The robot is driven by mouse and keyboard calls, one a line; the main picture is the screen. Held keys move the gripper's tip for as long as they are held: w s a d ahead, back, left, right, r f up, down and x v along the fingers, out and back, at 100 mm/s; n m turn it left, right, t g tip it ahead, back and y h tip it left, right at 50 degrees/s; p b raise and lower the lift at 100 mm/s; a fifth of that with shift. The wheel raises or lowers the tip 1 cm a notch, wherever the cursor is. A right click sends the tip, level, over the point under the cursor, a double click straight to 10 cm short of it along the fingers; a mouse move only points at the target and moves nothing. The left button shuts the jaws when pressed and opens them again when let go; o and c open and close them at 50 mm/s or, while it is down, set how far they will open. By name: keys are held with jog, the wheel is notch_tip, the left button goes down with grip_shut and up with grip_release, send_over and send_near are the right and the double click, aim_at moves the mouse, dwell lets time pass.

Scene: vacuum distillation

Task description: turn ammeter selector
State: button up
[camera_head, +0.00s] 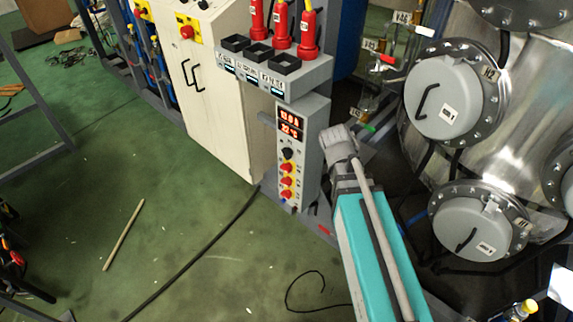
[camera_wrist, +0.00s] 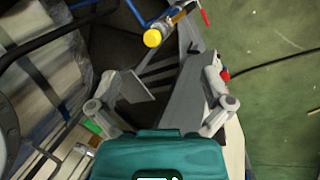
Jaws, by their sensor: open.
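The ammeter box (camera_head: 313,158) is a tall, narrow grey unit with two lit red displays (camera_head: 290,125). A black round knob (camera_head: 287,153), which looks like the selector, sits below the displays. Several red-and-yellow controls run down the panel below it. My gripper (camera_head: 338,143) is to the right of the box in the head view, apart from the knob; its fingertips are hard to make out there. In the wrist view my gripper (camera_wrist: 172,90) is open, its fingers spread, with nothing seen held. The knob is not clearly visible in the wrist view.
A shelf (camera_head: 285,85) with red cylinders stands above the box. A white cabinet (camera_head: 215,90) is behind it to the left. A steel vessel (camera_head: 520,110) with round ports stands at right. A black cable (camera_head: 200,250) crosses the green floor, which is mostly clear.

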jog(key=w+a+f+n+t+h+b, duration=0.2)
jog(key=w+a+f+n+h+b, duration=0.15)
jog(key=w+a+f+b, duration=0.35)
jog(key=n+t+h+b, duration=0.4)
jog(key=n+t+b, duration=0.8)
jog(key=b, duration=0.9)
send_near(284, 156)
jog(key=s+a+g, duration=0.1)
jog(key=s+a, duration=0.1)
jog(key=shift+s+a+r+n+y, duration=0.2)
jog(key=shift+s+r+n+y, duration=0.05)
jog(key=shift+r+n, duration=0.15)
jog(key=shift+w+d, duration=0.1)
jog(key=x, duration=1.3)
jog(key=shift+w+d, duration=0.2)
jog(key=shift+w, duration=0.1)
